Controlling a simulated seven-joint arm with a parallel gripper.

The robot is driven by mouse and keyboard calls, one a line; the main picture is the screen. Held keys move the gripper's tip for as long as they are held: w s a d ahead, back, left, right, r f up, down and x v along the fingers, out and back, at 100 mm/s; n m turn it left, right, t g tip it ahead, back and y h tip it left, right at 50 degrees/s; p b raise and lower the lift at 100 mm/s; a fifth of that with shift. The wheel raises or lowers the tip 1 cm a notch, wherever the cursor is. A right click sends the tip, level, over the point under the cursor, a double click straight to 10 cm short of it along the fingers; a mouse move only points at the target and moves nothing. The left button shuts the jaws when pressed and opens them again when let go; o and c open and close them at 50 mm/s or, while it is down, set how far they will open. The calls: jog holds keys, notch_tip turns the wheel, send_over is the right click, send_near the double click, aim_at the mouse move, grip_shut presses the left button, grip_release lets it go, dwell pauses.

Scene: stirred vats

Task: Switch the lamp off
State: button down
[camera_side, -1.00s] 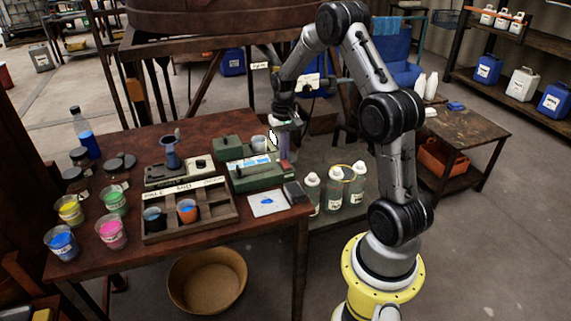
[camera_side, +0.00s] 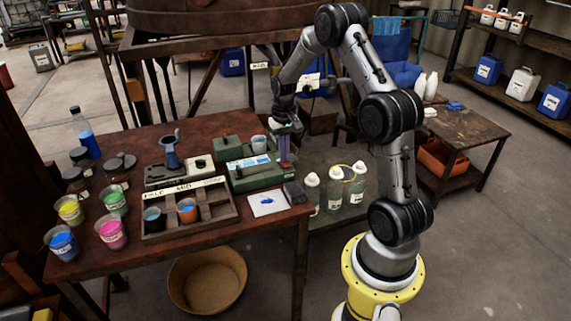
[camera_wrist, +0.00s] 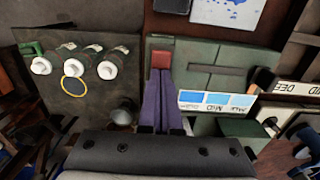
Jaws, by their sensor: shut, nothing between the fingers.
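A green box-like device (camera_side: 262,175) stands on the brown table; I take it to be the lamp unit, though no bulb is clear. In the wrist view the green device (camera_wrist: 200,55) has a red square (camera_wrist: 162,58) at its left edge, like a switch, and a strip of blue shade swatches (camera_wrist: 215,101). My gripper (camera_side: 286,160) is over the device's right end, pointing down, fingers shut and empty. In the wrist view my gripper's tips (camera_wrist: 163,71) lie right at the red square; I cannot tell whether they touch it. No glow shows on the device.
A wooden tray (camera_side: 190,224) with cups stands left of the device. A white card with a blue smear (camera_side: 267,203) lies in front. White-capped bottles (camera_side: 335,188) stand right, beyond the table edge. Paint cups (camera_side: 112,232) and a blue bottle (camera_side: 85,137) are at the left.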

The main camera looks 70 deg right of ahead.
jog(key=shift+r, duration=3.4)
